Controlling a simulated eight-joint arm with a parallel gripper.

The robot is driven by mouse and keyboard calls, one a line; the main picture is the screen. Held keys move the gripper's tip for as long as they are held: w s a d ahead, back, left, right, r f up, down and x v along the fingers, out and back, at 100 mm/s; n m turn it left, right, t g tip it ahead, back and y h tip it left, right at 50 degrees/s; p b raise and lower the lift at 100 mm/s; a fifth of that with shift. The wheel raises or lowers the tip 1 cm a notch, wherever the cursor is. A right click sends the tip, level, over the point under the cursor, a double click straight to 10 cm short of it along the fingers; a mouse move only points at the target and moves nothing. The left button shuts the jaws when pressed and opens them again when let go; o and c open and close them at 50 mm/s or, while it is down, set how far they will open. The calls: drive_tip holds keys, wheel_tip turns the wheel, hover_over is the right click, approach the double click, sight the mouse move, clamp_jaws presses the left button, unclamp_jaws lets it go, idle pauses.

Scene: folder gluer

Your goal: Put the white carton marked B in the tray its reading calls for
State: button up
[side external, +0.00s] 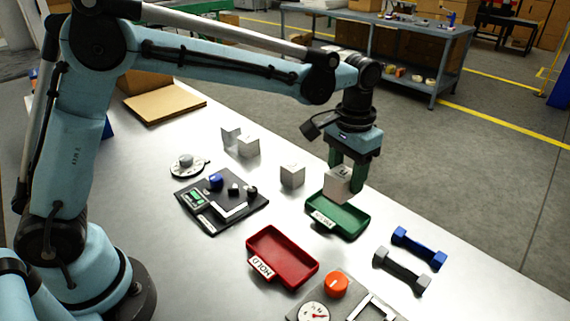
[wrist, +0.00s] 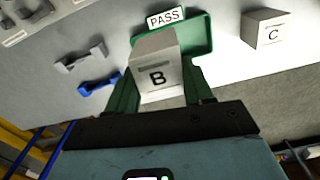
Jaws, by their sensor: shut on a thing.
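My gripper (side external: 350,180) is shut on the white carton marked B (side external: 337,186). In the wrist view the carton (wrist: 157,78) sits between the green fingers with its B facing the camera. I cannot tell whether the carton touches the tray floor. The green tray (wrist: 200,48) bears a PASS label in the wrist view. A red tray (side external: 290,280) labelled HOLD lies nearer the front. A black gauge (side external: 250,213) with a small lit green display lies left of the trays; its reading is too small to read.
A white carton marked C (wrist: 270,33) stands beside the green tray. Two more white cartons (side external: 248,146) stand farther back. Blue (side external: 420,248) and grey (side external: 400,272) dumbbell-shaped pieces lie right of the trays. An orange knob (side external: 335,284) is at the front.

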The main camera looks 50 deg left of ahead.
drive_tip(key=shift+w+d+f, duration=0.3)
drive_tip(key=shift+w+f, duration=0.15)
drive_tip(key=shift+f, duration=0.9)
drive_tip(key=shift+w+d+f, duration=0.3)
drive_tip(key=shift+w+f, duration=0.1)
drive_tip(key=shift+f, duration=1)
drive_tip(key=shift+w+d+f, duration=0.3)
drive_tip(key=shift+w+f, duration=0.15)
drive_tip(key=shift+f, duration=0.9)
drive_tip(key=o, duration=1.2)
drive_tip(key=shift+c, duration=0.2)
drive_tip(key=shift+r, duration=0.1)
wheel_tip(320, 180, up, 10)
